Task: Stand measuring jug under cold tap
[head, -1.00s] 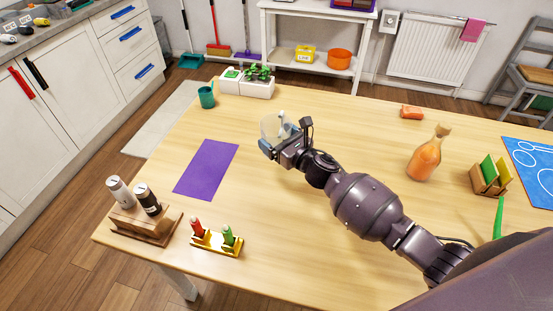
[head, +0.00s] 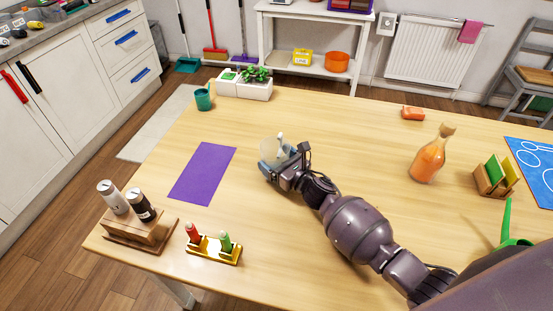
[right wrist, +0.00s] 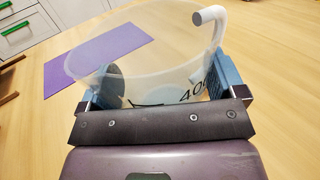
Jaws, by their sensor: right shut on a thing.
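The measuring jug (head: 269,149) is clear and translucent, with a pale handle. My right gripper (head: 277,162) is shut on it, and it looks upright over the middle of the wooden table (head: 330,130). In the right wrist view the jug (right wrist: 150,70) sits between the two fingers of the gripper (right wrist: 162,88). Dark markings, including part of a number, show low on its wall. I cannot tell whether its base touches the table. No cold tap shows in these views. My left gripper is not in view.
A purple mat (head: 203,172) lies left of the jug. A teal cup (head: 203,99) and white planter (head: 246,86) stand at the back left. Shakers on a wooden stand (head: 142,228) and a yellow rack (head: 214,251) are near the front. An orange bottle (head: 429,158) stands right.

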